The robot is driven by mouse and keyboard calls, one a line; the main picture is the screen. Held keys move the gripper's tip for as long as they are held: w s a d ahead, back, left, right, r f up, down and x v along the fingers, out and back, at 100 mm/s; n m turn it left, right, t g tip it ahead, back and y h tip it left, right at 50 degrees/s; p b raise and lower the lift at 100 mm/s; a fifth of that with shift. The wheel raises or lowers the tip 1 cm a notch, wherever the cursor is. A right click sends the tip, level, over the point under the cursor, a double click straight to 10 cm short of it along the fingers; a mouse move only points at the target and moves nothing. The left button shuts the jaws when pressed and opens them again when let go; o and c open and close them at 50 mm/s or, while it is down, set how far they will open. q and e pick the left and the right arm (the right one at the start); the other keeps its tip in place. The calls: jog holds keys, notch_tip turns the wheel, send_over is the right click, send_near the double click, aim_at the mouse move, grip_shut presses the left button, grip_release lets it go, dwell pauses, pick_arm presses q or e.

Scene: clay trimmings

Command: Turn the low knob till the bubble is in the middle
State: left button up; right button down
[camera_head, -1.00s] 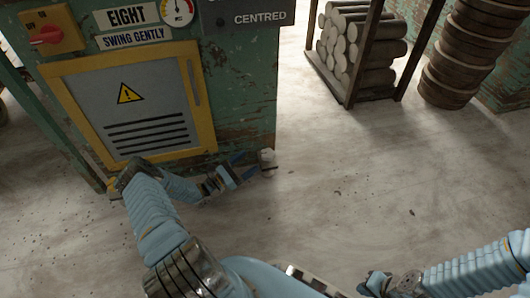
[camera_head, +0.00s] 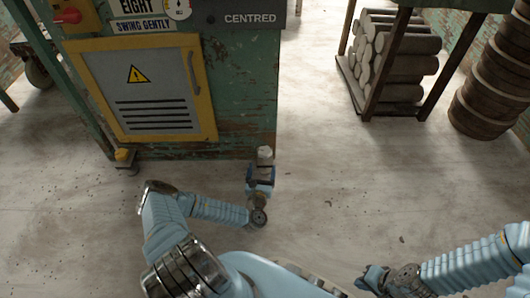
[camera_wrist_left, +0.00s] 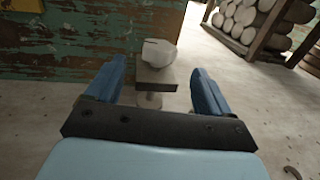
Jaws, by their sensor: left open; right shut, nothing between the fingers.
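A pale, faceted low knob (camera_head: 265,153) sits at the bottom right corner of the green cabinet, near the floor. In the left wrist view the knob (camera_wrist_left: 160,52) stands on a small bracket, straight ahead of the fingers. My left gripper (camera_head: 261,172) points at the cabinet corner, its blue fingers open. In the wrist view the open fingers (camera_wrist_left: 159,72) lie to either side of the bracket, with the knob around their tips; I cannot tell whether they touch it. My right gripper (camera_head: 364,283) is shut and empty at the lower right. No bubble shows.
The green cabinet (camera_head: 238,110) has a yellow-framed door, a "CENTRED" sign (camera_head: 250,19) and a partly cut-off dial (camera_head: 179,8). A log rack (camera_head: 385,60) and stacked round pieces (camera_head: 490,95) stand right.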

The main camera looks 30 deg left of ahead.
aim_at(264, 156)
pick_arm(q)
jog(key=b+x, duration=0.2)
jog(key=x, duration=0.8)
jog(key=shift+b, duration=0.3)
jog(key=c, duration=1)
jog(key=shift+o, duration=0.2)
jog(key=shift+a+r+h, duration=0.1)
jog(key=shift+h, duration=0.2)
